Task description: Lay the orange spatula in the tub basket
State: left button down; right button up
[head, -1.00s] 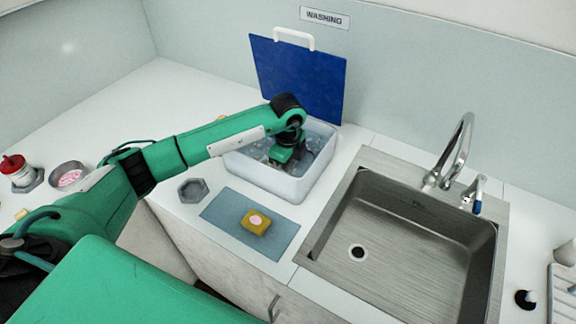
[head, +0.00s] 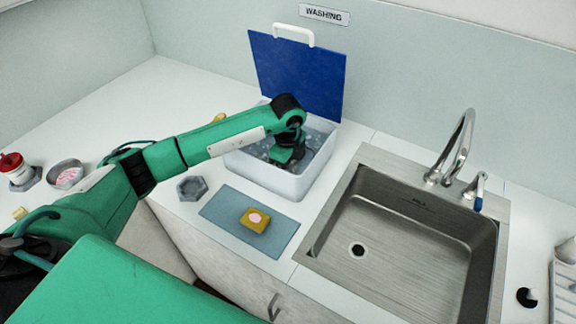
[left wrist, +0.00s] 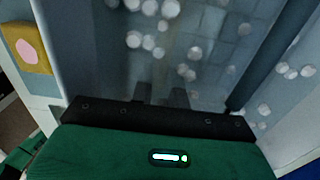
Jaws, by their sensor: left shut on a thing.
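The white tub (head: 283,184) stands on the counter beside the sink, holding water with pale suds. My left gripper (head: 287,158) reaches down into it; in the left wrist view the fingers (left wrist: 165,97) point into the bubbly water. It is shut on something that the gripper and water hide. I cannot make out the orange spatula or the basket inside the tub. A small yellow-orange piece (head: 219,117) shows behind my left arm; I cannot tell what it is. My right gripper is not in view.
The tub's blue lid (head: 297,75) stands open at the back. A blue-grey mat (head: 221,207) with a yellow sponge (head: 255,220) lies in front, beside a grey hexagonal dish (head: 192,188). The steel sink (head: 410,240) and tap (head: 460,150) are at right.

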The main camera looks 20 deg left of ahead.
pick_arm(q)
jog(key=shift+f, duration=0.25)
jog(key=shift+s+f, duration=0.1)
jog(key=shift+f, duration=0.1)
dwell(0.3)
